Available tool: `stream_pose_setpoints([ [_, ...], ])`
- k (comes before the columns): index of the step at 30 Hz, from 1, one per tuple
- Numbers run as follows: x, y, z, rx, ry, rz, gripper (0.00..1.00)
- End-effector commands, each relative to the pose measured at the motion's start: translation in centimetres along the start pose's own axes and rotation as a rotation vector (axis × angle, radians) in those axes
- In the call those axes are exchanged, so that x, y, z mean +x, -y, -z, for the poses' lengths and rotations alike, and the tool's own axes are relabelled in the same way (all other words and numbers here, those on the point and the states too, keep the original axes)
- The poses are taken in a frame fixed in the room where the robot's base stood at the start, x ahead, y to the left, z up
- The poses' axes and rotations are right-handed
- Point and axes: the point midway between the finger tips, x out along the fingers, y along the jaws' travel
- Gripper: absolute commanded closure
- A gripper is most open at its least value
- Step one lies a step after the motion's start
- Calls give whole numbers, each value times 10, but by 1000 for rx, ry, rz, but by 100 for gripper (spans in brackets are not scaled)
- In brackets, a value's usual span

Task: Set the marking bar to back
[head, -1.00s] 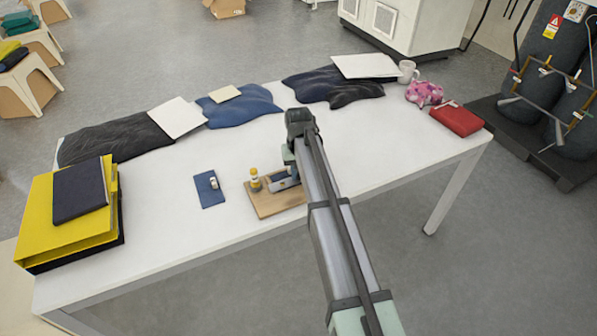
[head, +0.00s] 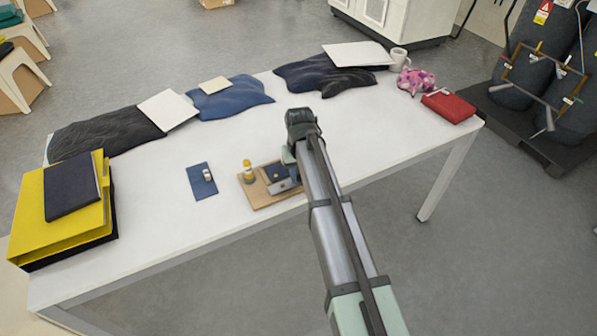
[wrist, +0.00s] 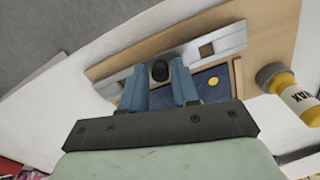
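The marking bar (wrist: 212,48) is a silver metal strip with square cutouts and a black knob (wrist: 160,70). In the wrist view my gripper (wrist: 160,78) has its blue fingers on both sides of the knob, closed in on it. In the head view the bar (head: 284,186) lies along the near side of a wooden board (head: 261,199). A navy piece with a yellow dot (wrist: 212,82) shows on the board beside the bar. My arm hides the board's right end and the fingers in the head view.
A yellow wax bottle (head: 248,170) stands at the board's left end; it also shows in the wrist view (wrist: 297,98). A blue card (head: 202,181) lies left of the board on the white table (head: 158,218).

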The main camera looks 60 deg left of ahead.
Motion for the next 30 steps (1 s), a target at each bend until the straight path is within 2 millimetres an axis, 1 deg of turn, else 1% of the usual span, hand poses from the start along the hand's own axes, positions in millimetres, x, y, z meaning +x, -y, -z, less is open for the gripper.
stream_pose_setpoints([
  [1, 0, 0, 0, 0, 0, 0, 65],
  [4, 0, 0, 0, 0, -1, 0, 55],
  [5, 0, 0, 0, 0, -1, 0, 54],
  [12, -1, 0, 1, 0, -1, 0, 54],
  [16, -8, 0, 1, 0, -2, 0, 54],
  [20, -24, 0, 1, 0, -3, 0, 54],
  [30, -87, 0, 1, 0, -3, 0, 54],
])
